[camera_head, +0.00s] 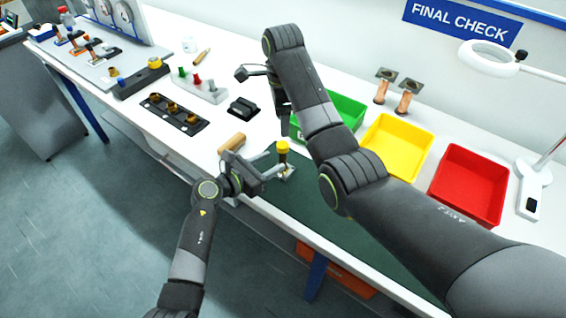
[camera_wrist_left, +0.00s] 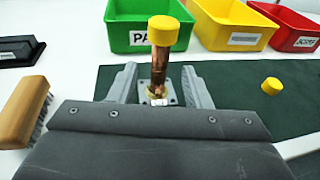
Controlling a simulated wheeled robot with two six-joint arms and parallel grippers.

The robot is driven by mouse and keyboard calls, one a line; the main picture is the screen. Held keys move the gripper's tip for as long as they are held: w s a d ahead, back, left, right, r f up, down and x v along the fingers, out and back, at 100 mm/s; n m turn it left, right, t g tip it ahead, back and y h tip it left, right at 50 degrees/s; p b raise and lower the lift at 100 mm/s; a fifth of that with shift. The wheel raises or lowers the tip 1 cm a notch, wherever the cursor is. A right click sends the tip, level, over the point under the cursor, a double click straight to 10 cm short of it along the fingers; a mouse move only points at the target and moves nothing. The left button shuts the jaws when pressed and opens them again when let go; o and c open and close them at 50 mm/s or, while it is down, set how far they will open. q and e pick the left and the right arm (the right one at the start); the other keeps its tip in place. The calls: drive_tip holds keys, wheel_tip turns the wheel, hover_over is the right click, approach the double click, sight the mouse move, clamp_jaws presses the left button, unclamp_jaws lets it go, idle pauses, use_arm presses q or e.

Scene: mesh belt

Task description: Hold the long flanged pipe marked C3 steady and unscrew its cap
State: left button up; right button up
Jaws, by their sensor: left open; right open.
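A copper pipe (camera_wrist_left: 158,70) with a yellow cap (camera_wrist_left: 164,30) stands upright on a square flange on the green mat. In the head view its capped top (camera_head: 283,147) shows just right of my left gripper (camera_head: 262,168). In the left wrist view my left gripper (camera_wrist_left: 160,80) is open, one finger on each side of the pipe; contact is not clear. A C3 mark cannot be read. A second yellow cap (camera_wrist_left: 271,86) lies on the mat to the right. My right gripper (camera_head: 286,122) is open, beyond the pipe, partly hidden by its own arm.
Green (camera_head: 345,112), yellow (camera_head: 398,147) and red (camera_head: 468,185) bins stand along the back. Two copper flanged pipes (camera_head: 404,102) are behind them. A wooden-backed brush (camera_wrist_left: 22,112) lies left of my left gripper.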

sight(280, 158)
use_arm(q)
drive_tip(key=x, duration=0.5)
drive_tip(key=shift+w+d, duration=0.1)
drive_tip(key=shift+w, duration=0.05)
drive_tip(key=shift+c, duration=0.4)
clamp_jaws()
